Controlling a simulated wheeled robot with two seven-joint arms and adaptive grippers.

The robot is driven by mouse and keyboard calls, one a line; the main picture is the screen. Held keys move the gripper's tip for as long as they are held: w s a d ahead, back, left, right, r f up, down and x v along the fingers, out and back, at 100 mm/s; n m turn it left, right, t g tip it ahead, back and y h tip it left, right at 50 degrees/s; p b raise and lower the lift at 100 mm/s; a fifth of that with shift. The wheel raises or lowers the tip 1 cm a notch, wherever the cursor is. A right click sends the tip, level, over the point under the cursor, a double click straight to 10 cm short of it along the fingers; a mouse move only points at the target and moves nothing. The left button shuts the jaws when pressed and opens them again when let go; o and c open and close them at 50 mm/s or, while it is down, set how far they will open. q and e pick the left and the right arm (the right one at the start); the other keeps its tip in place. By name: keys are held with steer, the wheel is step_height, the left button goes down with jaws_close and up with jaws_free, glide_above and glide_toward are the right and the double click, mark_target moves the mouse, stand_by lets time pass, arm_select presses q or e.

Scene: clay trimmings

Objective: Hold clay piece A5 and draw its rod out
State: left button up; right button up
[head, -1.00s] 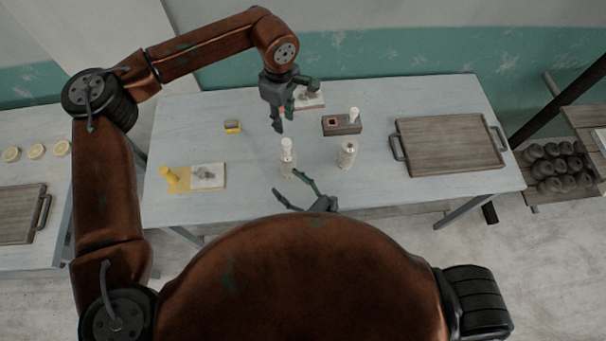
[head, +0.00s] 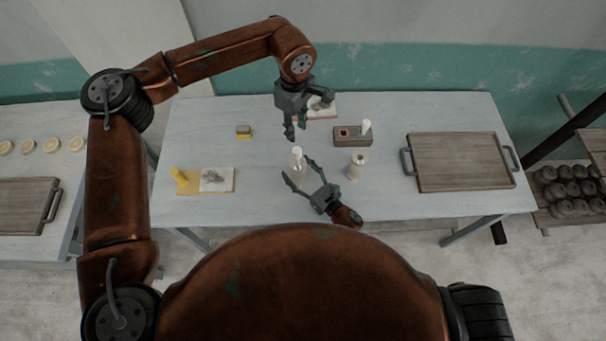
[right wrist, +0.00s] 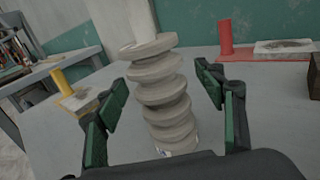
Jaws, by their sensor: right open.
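A ribbed grey clay piece (right wrist: 160,95) with a pale rod (right wrist: 143,22) up out of its top stands upright on the table. In the head view its white rod (head: 296,153) shows above the piece. Marks low on it are too small to read, so I cannot tell if it is A5. My right gripper (head: 298,169) is open, its fingers on either side of the piece; a gap shows on both sides in the right wrist view. My left gripper (head: 307,116) hangs open and empty above and behind the rod. A second clay piece (head: 357,169) stands to the right.
A dark block (head: 350,141) with a square hole and a white rod (head: 367,127) stands behind the second piece. A wooden tray (head: 460,163) lies right. A yellow post board (head: 190,188) lies left, a small yellow-based block (head: 244,132) behind it. A red post board (right wrist: 262,57) lies at the back.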

mark_target(297, 150)
steer(key=shift+w+a, duration=0.1)
steer(key=shift+c, duration=0.4)
jaws_close()
arm_select(q)
steer(key=o, duration=0.3)
steer(key=shift+m, duration=0.3)
steer(key=shift+o, duration=0.4)
steer(key=shift+f+m, duration=0.15)
steer(key=shift+m, duration=0.45)
step_height(297, 150, down, 13)
steer(key=m, duration=0.6)
steer(key=shift+c, duration=0.5)
jaws_close()
